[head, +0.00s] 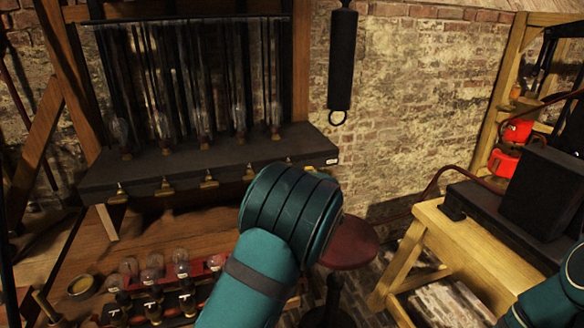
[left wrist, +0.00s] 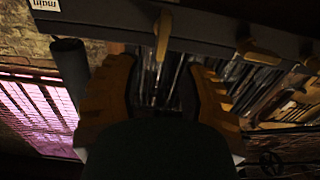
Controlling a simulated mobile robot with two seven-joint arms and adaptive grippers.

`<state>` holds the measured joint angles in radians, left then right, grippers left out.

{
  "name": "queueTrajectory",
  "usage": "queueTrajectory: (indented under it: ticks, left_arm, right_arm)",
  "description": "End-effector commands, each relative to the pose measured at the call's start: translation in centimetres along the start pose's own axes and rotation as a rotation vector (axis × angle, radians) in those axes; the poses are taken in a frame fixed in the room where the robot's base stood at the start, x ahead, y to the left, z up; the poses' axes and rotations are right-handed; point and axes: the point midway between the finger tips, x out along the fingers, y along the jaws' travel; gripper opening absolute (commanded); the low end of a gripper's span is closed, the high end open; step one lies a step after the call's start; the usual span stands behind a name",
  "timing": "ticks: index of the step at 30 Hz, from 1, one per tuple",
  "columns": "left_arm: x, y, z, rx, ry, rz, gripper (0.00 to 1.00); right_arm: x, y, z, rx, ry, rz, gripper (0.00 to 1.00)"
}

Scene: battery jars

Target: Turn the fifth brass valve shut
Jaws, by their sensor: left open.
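Several brass valves hang in a row under the front edge of the dark shelf (head: 210,167). In the head view, the fourth valve (head: 250,173) shows beside my left wrist, which hides most of the fifth. In the left wrist view, the valve nearest the white "main" label is the fifth brass valve (left wrist: 162,35). My left gripper (left wrist: 158,75) is open, its yellow fingers on either side of that valve's line. The handle points toward the gap between them; I cannot tell whether they touch it. My right gripper is out of view; only part of the right arm shows.
Glass jars (head: 203,120) stand on the shelf. Below, a wooden bench holds bulbs (head: 152,268) and a small bowl (head: 81,286). A round red stool (head: 350,245) stands right of my left arm. A wooden table (head: 450,235) with dark boxes is at right.

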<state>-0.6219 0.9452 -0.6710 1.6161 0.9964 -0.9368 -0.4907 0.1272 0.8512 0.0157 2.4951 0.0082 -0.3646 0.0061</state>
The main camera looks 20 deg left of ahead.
Motion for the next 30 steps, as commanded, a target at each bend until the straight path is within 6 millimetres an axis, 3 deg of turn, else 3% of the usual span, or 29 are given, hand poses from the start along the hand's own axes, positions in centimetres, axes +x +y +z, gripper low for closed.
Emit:
queueTrajectory:
  ticks: [3, 9, 22, 23, 26, 30]
  left_arm:
    - [2.3, -0.1, 0.1, 0.001, 0.001, -0.002, 0.40]
    - [4.7, 0.0, 0.0, 0.000, 0.000, 0.000, 0.40]
    - [5.5, 0.0, 0.0, 0.001, -0.001, 0.001, 0.40]
    - [5.5, 0.0, 0.0, 0.001, -0.001, 0.001, 0.36]
    - [5.5, 0.0, 0.0, 0.000, -0.001, 0.001, 0.01]
    - [5.5, 0.0, 0.0, 0.000, -0.001, 0.001, 0.00]
  right_arm:
    - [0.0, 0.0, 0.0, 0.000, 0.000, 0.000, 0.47]
    - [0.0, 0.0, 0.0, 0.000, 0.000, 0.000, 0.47]
    - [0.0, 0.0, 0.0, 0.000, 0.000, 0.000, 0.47]
    - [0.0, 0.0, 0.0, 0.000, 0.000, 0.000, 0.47]
    - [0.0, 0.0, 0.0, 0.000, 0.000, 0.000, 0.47]
    - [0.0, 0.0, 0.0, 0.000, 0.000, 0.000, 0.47]
